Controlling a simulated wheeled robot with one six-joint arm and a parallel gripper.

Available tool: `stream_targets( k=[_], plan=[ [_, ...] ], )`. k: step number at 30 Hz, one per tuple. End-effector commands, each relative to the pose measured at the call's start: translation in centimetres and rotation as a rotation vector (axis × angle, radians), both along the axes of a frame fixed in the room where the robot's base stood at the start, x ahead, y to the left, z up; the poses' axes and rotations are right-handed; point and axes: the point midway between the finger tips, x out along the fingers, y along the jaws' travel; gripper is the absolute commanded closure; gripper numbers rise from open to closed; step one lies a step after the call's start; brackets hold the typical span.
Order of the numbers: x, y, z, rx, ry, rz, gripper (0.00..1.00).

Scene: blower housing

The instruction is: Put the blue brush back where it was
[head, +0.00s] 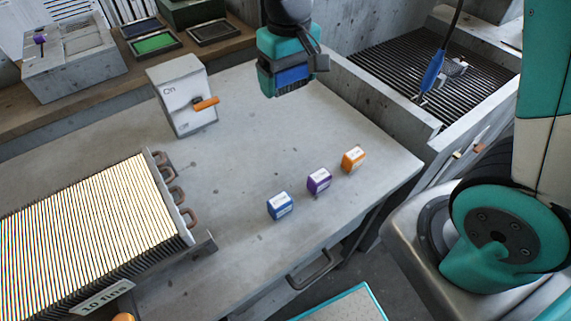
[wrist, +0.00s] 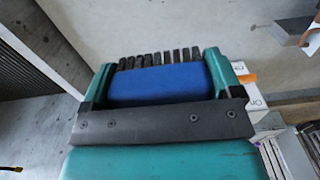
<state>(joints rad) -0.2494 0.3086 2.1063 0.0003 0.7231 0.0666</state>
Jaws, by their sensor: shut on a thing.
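My gripper (head: 291,76) is shut on the blue brush (head: 292,74) and holds it above the back right part of the grey worktop. In the wrist view the blue brush (wrist: 160,83) lies between the two teal fingers of my gripper (wrist: 158,85), with its dark bristles pointing away from the palm. Where the brush stood before cannot be told from these frames.
A switch box (head: 184,97) with an orange lever stands left of my gripper. Blue, purple and orange blocks (head: 319,181) sit toward the front right. A finned unit (head: 90,235) fills the front left. A grated basin (head: 430,75) with a blue-handled tool (head: 433,70) lies right.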

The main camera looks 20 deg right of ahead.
Motion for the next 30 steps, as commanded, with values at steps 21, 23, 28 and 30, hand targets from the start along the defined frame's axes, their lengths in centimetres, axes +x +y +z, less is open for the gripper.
stream_targets(
  k=[21, 23, 28, 30],
  plan=[
    [-0.7, 0.5, -13.7, -0.002, 0.008, 0.013, 0.37],
    [-0.7, 0.5, -14.4, -0.001, 0.006, 0.013, 0.37],
    [-0.7, 0.5, -16.0, -0.001, 0.006, 0.013, 0.37],
    [-0.7, 0.5, -17.1, -0.002, 0.007, 0.013, 0.37]
  ],
)
